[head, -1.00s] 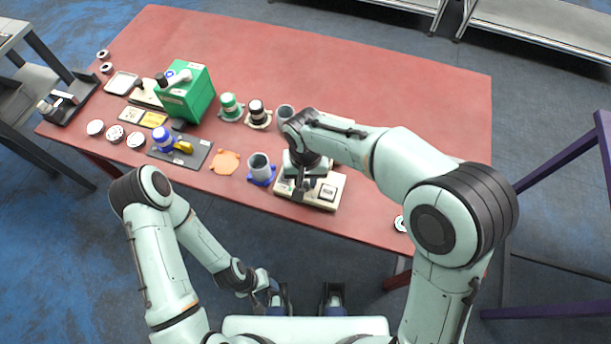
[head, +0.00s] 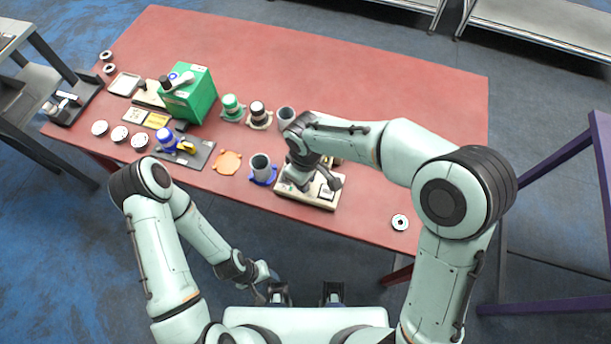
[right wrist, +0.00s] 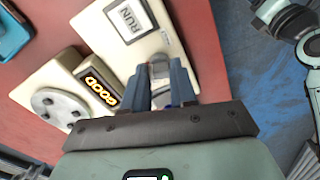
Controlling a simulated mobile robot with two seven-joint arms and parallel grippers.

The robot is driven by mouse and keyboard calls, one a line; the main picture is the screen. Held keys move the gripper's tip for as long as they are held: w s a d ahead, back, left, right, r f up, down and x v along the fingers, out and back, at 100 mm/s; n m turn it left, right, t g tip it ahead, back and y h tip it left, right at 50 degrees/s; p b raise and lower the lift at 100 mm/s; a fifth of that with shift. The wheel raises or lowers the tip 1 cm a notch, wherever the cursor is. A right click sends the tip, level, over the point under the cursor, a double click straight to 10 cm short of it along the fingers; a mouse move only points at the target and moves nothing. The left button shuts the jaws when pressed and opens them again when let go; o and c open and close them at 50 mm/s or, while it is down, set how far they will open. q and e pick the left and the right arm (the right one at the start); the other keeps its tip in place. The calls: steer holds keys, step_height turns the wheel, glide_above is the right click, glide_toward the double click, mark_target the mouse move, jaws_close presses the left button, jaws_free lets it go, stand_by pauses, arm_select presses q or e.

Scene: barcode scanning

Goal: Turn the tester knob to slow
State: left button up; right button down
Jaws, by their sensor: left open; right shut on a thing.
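The tester is a cream box (head: 322,203) at the table's front edge in the head view. In the right wrist view its plate (right wrist: 202,30) carries a framed RUN label (right wrist: 131,20) and a lit GOOD display (right wrist: 99,90). My right gripper (right wrist: 163,88) is over the tester, its fingers shut on a small pale part, likely the knob (right wrist: 160,69). The fingers cover most of it, and I cannot read its setting. My left gripper (head: 265,288) is open and empty, in front of the table and away from the tester.
A round grey disc (right wrist: 60,108) sits on the tester beside the display. A grey cup in a blue holder (head: 261,168) stands just left of the tester. A green box (head: 190,93) is further left. A loose disc (head: 400,222) lies right. The back of the table is clear.

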arm_select(q)
steer(key=shift+w+r+p, duration=0.3)
steer(key=shift+r+p, duration=0.05)
steer(key=shift+r, duration=0.2)
arm_select(e)
steer(key=shift+n, duration=1.6)
steer(key=c, duration=0.9)
jaws_free()
steer(key=shift+r, duration=0.1)
arm_select(q)
steer(key=shift+w+r+p, duration=0.6)
steer(key=shift+r+p, duration=0.15)
steer(key=shift+r, duration=0.15)
arm_select(e)
step_height(320, 180, up, 13)
steer(key=shift+r, duration=0.15)
